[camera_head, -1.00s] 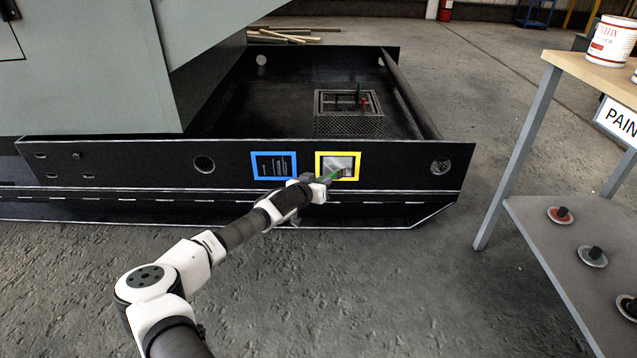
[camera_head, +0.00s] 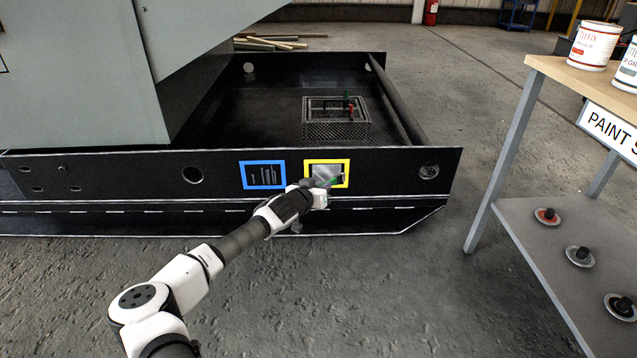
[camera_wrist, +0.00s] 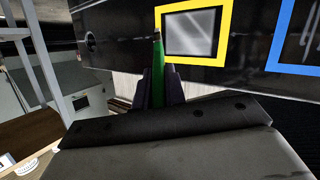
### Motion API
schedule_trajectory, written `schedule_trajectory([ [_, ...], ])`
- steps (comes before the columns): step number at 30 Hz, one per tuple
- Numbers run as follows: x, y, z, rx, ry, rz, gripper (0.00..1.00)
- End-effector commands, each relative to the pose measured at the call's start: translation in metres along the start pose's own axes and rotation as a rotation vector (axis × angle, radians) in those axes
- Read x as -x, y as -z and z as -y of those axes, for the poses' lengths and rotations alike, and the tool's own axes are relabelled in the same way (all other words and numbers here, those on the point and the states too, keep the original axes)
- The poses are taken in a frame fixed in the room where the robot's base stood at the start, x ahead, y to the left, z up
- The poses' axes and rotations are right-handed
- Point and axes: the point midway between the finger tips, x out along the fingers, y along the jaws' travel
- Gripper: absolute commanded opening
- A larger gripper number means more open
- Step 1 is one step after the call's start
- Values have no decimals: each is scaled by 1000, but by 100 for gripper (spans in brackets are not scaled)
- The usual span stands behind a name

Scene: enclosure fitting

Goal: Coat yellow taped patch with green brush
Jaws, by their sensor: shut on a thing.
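The yellow taped patch is a bright grey metal square (camera_head: 324,172) inside a yellow tape frame (camera_head: 327,161), on the black side wall of the machine. In the wrist view the square (camera_wrist: 190,32) and its tape (camera_wrist: 221,38) show at the top. My gripper (camera_head: 317,191) is shut on the green brush (camera_head: 327,184), just below the patch in the head view. In the wrist view the brush (camera_wrist: 158,75) stands up from my gripper (camera_wrist: 160,95), its dark tip beside the tape's left edge. I cannot tell whether the tip touches. No green coat shows on the square.
A blue taped patch (camera_head: 263,162) is beside the yellow one. A mesh box (camera_head: 337,130) with a green and a red handle sits in the black tray behind the wall. A paint table (camera_head: 560,72) with cans (camera_head: 595,45) stands at right. The floor between is clear.

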Motion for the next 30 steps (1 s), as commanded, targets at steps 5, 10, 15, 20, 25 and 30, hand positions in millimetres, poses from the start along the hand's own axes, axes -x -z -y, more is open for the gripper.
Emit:
schedule_trajectory([
  [5, 4, 10, 0, 0, 3, 1, 0],
  [10, 7, 13, 7, -3, 5, 1, 0],
  [15, 10, 14, 14, -2, 6, 1, 0],
  [20, 13, 16, 22, -5, 6, 2, 0],
  [25, 15, 17, 28, -4, 7, 1, 0],
  [30, 18, 18, 36, -4, 6, 1, 0],
])
